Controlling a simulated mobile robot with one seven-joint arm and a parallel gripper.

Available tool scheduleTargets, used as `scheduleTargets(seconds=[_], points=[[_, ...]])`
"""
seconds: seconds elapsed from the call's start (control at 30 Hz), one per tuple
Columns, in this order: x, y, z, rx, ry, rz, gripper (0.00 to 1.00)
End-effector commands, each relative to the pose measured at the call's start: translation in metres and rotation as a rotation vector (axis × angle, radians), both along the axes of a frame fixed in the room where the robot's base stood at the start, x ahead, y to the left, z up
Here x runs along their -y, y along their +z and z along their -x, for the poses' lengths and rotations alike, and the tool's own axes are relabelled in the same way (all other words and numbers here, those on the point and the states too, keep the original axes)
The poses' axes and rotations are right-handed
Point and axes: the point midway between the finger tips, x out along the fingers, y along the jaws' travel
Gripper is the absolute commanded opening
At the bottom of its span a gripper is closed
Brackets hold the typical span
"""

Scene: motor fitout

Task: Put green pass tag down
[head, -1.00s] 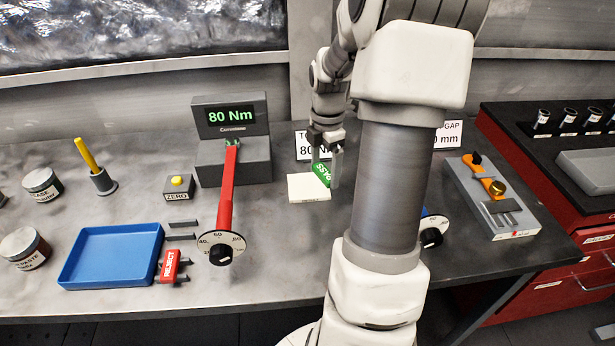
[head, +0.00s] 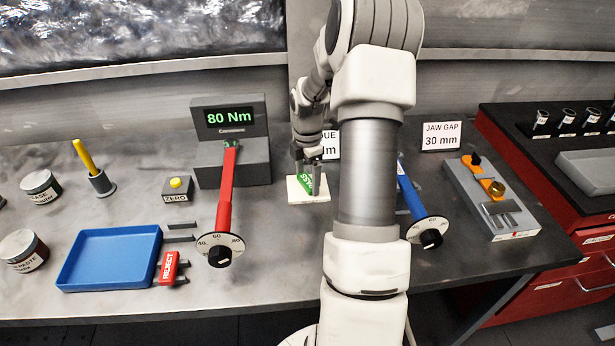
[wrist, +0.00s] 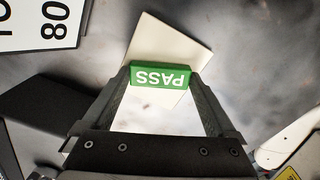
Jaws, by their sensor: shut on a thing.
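The green pass tag (head: 306,184) is held between the fingers of my gripper (head: 308,172), which is shut on it. In the head view the tag is tilted and shows right over the white square pad (head: 315,198) on the bench. The wrist view also shows the tag (wrist: 161,76) between both fingertips, its PASS lettering upside down, with the white pad (wrist: 165,40) behind and below it. I cannot tell whether the tag touches the pad.
A red torque wrench (head: 226,190) lies left of the pad, by the 80 Nm display (head: 230,118). A blue-handled wrench (head: 411,195) lies right, partly behind my arm. A blue tray (head: 110,257) and red reject tag (head: 168,267) are front left. A torque sign (head: 330,143) stands behind.

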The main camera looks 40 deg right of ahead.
Motion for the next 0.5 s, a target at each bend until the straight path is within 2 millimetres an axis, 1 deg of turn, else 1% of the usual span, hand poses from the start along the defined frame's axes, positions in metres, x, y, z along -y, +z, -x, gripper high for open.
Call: scheduleTargets(seconds=[0.2,0.23,0.27,0.5], points=[[-0.0002,-0.0038,0.0001,0.000,0.000,-0.001,0.31],[-0.0001,-0.0032,0.0000,0.000,0.000,0.000,0.96],[-0.0001,-0.0028,0.0000,0.000,0.000,0.000,1.00],[-0.0001,-0.0017,-0.0001,0.000,0.000,0.000,1.00]])
